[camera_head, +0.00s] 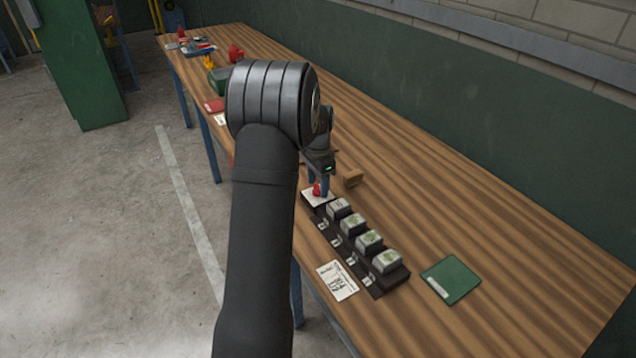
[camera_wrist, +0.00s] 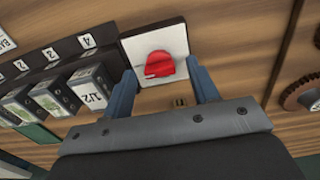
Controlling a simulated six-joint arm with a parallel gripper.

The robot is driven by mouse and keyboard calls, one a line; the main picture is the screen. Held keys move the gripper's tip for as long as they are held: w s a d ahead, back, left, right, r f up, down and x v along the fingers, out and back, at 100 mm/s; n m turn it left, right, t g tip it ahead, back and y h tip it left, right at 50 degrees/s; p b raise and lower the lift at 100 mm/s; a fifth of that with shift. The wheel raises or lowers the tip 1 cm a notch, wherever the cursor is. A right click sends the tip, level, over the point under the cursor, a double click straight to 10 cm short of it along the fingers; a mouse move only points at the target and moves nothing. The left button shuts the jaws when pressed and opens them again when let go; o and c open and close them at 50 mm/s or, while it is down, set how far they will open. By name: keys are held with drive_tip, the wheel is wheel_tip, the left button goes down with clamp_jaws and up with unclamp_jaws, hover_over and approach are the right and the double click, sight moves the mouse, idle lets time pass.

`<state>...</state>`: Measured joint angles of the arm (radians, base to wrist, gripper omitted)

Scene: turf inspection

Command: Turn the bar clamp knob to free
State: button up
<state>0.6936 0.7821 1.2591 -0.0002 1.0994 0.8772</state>
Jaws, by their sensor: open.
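The red knob (camera_wrist: 160,65) sits on a white plate (camera_wrist: 150,42) at the end of the dark rack. In the wrist view my gripper (camera_wrist: 165,85) is open, with one blue finger on each side of the knob. Whether the fingers touch it cannot be told. In the head view the knob (camera_head: 316,188) shows small below my gripper (camera_head: 318,180), mostly blocked by the fingers. The knob's pointer and any setting marks are too small to read.
A dark rack (camera_head: 377,292) with several grey-topped blocks and numbered tags extends from the plate. A printed card (camera_head: 337,281) and a green book (camera_head: 450,279) lie nearby.

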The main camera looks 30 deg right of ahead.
drive_tip(key=c, duration=1)
drive_tip(key=shift+o, duration=0.2)
drive_tip(key=shift+n, duration=0.4)
drive_tip(key=n, duration=0.8)
drive_tip(key=shift+n, duration=0.3)
drive_tip(key=n, duration=0.4)
drive_tip(key=shift+n, duration=2.2)
